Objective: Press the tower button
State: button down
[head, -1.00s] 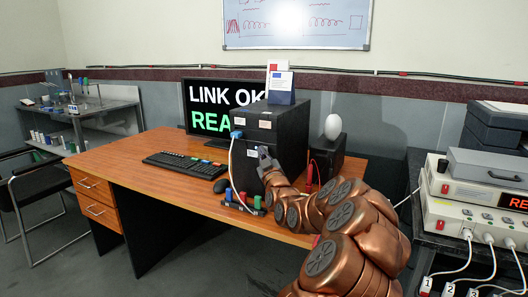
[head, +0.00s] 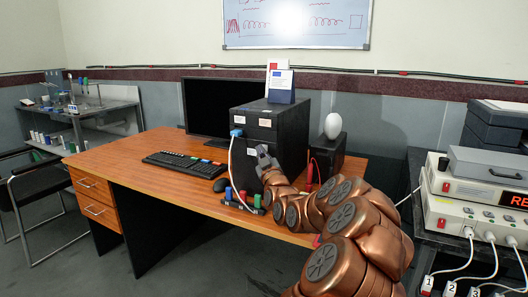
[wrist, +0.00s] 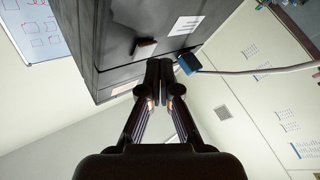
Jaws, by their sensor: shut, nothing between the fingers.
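The black tower (head: 291,133) stands on the wooden desk, with pale labels and a blue plug (head: 237,133) with a white cable on its front. My gripper (head: 263,150) is at the tower's front, below the labels. In the wrist view, my gripper (wrist: 160,64) is shut and empty, its fingertips at or very close to the lower part of the tower's face (wrist: 125,65). The blue plug (wrist: 188,64) is just right of the tips there. I cannot make out the button; the fingers may hide it.
A keyboard (head: 180,165), a mouse (head: 221,185) and a rack of coloured items (head: 243,199) lie on the desk (head: 130,160). A smaller black box with a white egg-shaped object (head: 332,126) stands right of the tower. Power units (head: 475,205) are at the right.

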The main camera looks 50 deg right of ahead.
jog(key=shift+s+a, duration=0.1)
jog(key=shift+a, duration=0.1)
jog(key=shift+s+a+b, duration=0.25)
jog(key=shift+a+b, duration=0.15)
jog(key=shift+a, duration=0.4)
jog(key=shift+s+a+b, duration=0.25)
jog(key=shift+a+b, duration=0.15)
jog(key=shift+a, duration=0.45)
jog(key=shift+s+a+b, duration=0.25)
jog(key=shift+a+b, duration=0.15)
jog(key=shift+a, duration=0.4)
jog(key=shift+w, duration=0.1)
